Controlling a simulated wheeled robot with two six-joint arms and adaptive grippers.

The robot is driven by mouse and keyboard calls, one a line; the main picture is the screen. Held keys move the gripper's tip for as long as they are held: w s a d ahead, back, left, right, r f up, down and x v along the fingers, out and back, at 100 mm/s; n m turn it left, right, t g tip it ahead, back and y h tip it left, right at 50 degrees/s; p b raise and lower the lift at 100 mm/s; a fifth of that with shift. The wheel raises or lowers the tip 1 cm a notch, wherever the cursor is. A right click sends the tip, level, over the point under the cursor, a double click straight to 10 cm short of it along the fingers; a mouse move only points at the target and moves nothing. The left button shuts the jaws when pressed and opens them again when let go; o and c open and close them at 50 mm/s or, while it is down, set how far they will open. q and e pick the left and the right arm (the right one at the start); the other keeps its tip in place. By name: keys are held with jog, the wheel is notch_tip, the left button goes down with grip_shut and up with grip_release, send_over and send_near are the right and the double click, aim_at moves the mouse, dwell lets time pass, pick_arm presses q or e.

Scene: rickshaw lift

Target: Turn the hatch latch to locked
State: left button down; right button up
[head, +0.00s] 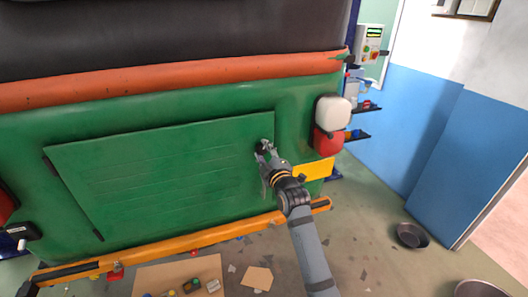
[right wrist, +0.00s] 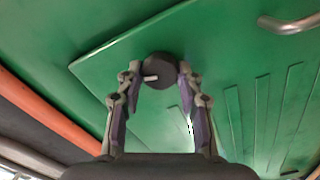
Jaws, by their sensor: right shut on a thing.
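The green hatch panel (head: 170,175) is on the back of the green rickshaw, and it fills much of the right wrist view (right wrist: 230,110). The hatch latch, a round dark knob (right wrist: 159,70) with a pale mark on it, sits near the panel's corner. In the head view my right gripper (head: 264,150) is at the latch, at the panel's right edge, and largely covers it. In the right wrist view the fingers of my right gripper (right wrist: 158,84) stand on both sides of the knob, shut on it. My left gripper is not in view.
White and red lamps (head: 333,112) stand right of the hatch, with a yellow plate (head: 314,170) below. An orange bumper bar (head: 180,241) runs under the hatch. A metal bowl (head: 411,236) is on the floor at right. A metal handle (right wrist: 290,24) shows in the right wrist view.

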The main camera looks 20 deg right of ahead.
jog(key=shift+n, duration=1.5)
jog(key=o, duration=1.2)
jog(key=shift+s, duration=0.1)
jog(key=s, duration=1.1)
jog(key=shift+s+d, duration=0.15)
jog(key=shift+s, duration=0.2)
